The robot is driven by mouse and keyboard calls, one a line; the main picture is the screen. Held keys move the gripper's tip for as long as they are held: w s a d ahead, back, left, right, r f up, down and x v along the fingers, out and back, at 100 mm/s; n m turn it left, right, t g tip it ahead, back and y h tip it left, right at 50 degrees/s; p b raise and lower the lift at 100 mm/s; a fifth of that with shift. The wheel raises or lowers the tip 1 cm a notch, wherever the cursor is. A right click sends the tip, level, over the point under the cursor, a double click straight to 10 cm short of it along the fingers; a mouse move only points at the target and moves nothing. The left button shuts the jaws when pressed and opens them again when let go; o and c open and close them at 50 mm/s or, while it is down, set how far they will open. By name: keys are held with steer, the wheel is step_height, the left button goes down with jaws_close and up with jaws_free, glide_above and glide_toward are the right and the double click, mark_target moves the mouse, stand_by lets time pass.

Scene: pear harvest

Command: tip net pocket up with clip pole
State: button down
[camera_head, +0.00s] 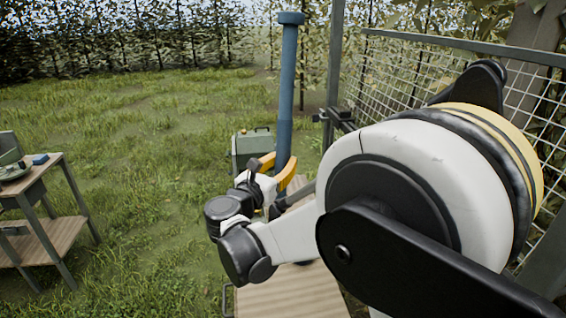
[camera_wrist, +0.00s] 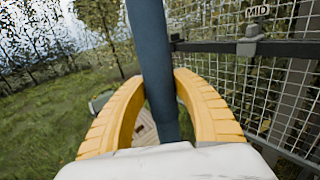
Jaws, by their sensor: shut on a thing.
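The clip pole is a blue-grey rod (camera_head: 288,90) with a wider cap at its top, standing nearly upright in the head view. My gripper (camera_head: 274,167) is shut on its lower part with yellow fingers. In the wrist view the pole (camera_wrist: 152,40) runs between the two curved fingers of my gripper (camera_wrist: 160,82). Wire netting (camera_head: 400,85) in a metal frame stands to the right; it also shows in the wrist view (camera_wrist: 225,85). I cannot tell which part of it is the net pocket. The pole's lower end is partly hidden by my gripper.
A dark rail with a grey clamp (camera_wrist: 248,42) crosses the netting beside the pole, near a "MID" label (camera_wrist: 258,11). A green box (camera_head: 246,150) is behind my gripper. A wooden surface (camera_head: 285,296) lies below; a wooden table (camera_head: 45,218) stands left. Open grass lies between.

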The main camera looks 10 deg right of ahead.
steer(key=shift+s+d+r, duration=0.15)
steer(key=shift+d+r, duration=0.15)
steer(key=shift+d, duration=0.25)
steer(key=d+r+p, duration=0.4)
steer(key=d, duration=0.3)
steer(key=d+r+p, duration=0.4)
steer(key=d, duration=0.3)
steer(key=shift+d+r, duration=0.15)
steer(key=shift+d, duration=0.15)
stand_by(0.6)
step_height(320, 180, up, 10)
steer(key=p, duration=0.7)
steer(key=shift+r, duration=0.15)
stand_by(1.4)
stand_by(0.7)
step_height(320, 180, down, 15)
steer(key=b, duration=1.3)
stand_by(1.0)
